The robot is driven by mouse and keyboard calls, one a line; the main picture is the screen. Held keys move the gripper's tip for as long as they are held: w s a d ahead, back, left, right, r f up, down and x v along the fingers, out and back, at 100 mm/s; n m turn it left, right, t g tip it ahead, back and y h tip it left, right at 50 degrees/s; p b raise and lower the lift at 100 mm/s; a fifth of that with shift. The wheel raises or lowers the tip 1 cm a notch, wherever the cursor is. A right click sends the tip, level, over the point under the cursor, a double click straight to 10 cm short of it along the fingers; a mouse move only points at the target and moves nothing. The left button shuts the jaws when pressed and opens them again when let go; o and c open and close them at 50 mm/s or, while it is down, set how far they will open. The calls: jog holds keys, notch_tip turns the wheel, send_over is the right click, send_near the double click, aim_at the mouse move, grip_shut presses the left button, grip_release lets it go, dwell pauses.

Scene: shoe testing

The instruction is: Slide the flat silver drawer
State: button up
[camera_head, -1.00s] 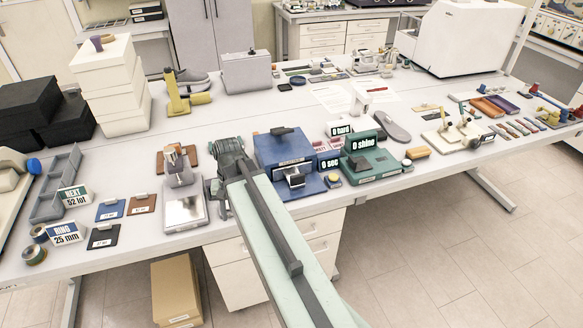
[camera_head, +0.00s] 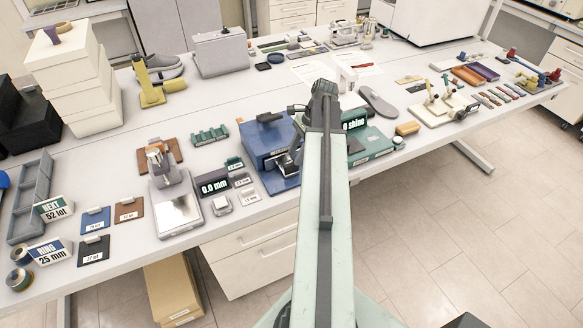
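A flat silver plate (camera_head: 178,213) lies at the front of a small bench device (camera_head: 158,160), left of the middle of the table. I cannot tell for sure which of these is the drawer. My arm reaches over the table, and my gripper (camera_head: 325,90) is at its far end, beyond and right of the blue machine. The arm hides part of the green tester (camera_head: 372,146). My fingertips are not clearly visible.
A black display reading 0.0 mm (camera_head: 214,185) stands between the silver plate and the blue machine. Coloured cards (camera_head: 95,220) and signs lie at left. White boxes (camera_head: 75,85) are stacked behind. A grey sole (camera_head: 380,105) lies at right.

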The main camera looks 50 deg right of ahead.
aim_at(292, 164)
jog(key=b+x, duration=0.3)
jog(key=x, duration=0.2)
jog(key=shift+f+b, duration=0.2)
jog(key=shift+b, duration=0.2)
jog(key=shift+r, duration=0.15)
jog(key=shift+s, duration=0.1)
grip_shut()
dwell(0.6)
